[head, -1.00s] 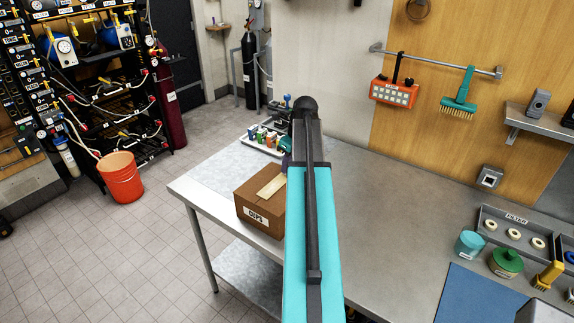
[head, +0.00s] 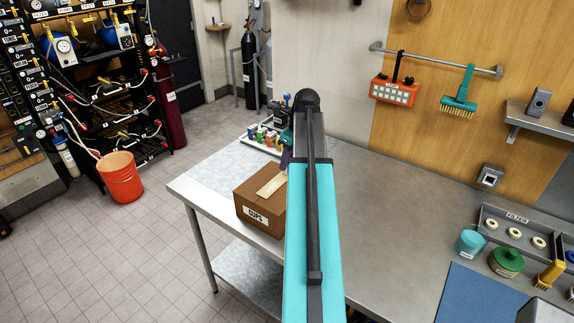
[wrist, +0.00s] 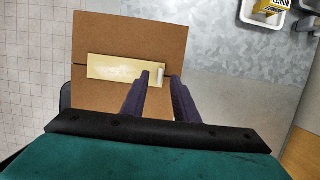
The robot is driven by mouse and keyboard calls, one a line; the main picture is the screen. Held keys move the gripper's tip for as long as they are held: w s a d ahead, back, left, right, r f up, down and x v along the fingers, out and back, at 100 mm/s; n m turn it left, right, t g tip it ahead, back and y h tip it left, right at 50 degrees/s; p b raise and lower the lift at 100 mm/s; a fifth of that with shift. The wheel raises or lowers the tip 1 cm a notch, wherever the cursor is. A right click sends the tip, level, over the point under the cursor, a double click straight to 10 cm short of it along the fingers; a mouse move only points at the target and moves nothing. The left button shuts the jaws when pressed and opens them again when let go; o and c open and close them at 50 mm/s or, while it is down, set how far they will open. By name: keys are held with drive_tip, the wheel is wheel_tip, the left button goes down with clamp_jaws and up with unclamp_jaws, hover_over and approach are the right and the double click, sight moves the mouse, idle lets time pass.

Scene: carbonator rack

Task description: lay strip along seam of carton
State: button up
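The brown carton (head: 244,195), labelled CUPS, stands on the near left part of the bench. The pale cream strip (wrist: 122,69) lies across its top, over the dark seam line that shows past the strip's left end in the wrist view. The strip also shows in the head view (head: 270,186). A small whitish upright tab (wrist: 160,75) stands near the strip's right end. My gripper (wrist: 160,77) has its purple fingers apart, one on each side of the tab, with visible gaps. In the head view my arm hides the carton's right side.
The bench is clear right of my arm, up to the blue mat (head: 480,295), filter tray and jars. An orange bucket (head: 121,178) stands on the floor.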

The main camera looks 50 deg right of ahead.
drive_tip(key=b+v, duration=0.3)
drive_tip(key=v, duration=0.8)
drive_tip(key=shift+r, duration=0.35)
drive_tip(key=shift+s, duration=0.1)
